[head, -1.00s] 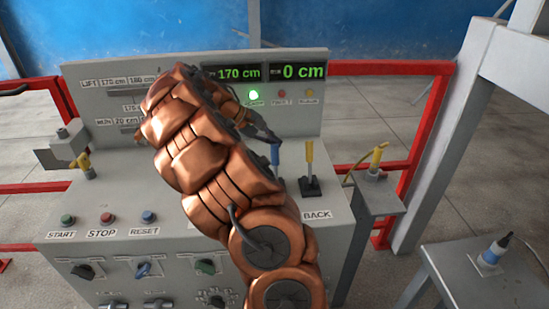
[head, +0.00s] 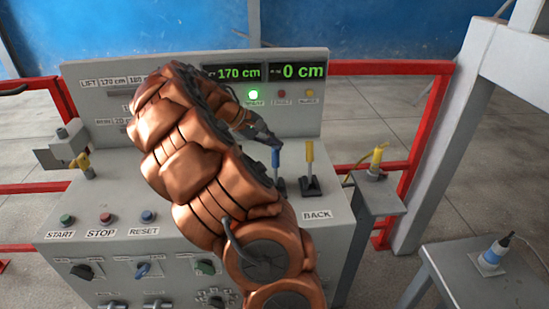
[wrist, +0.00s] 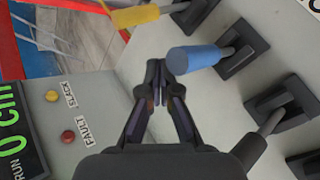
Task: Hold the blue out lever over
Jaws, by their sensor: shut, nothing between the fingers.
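The blue lever (head: 275,160) stands on the console, just left of the yellow lever. In the wrist view the blue lever (wrist: 195,58) leans out of its black slotted base, its blue grip end close to my fingertips. My gripper (wrist: 158,75) is shut with nothing between the fingers. Its tips are right beside the end of the blue grip; whether they touch it I cannot tell. In the head view my gripper (head: 274,143) is at the top of the blue lever, and my arm hides the levers' left side.
A yellow lever (head: 310,160) stands close to the right of the blue one, above the BACK label (head: 317,215). The display (head: 240,73) reads 170 cm and the other display (head: 298,71) reads 0 cm. A green lamp (head: 253,95) is lit. Red rails flank the console.

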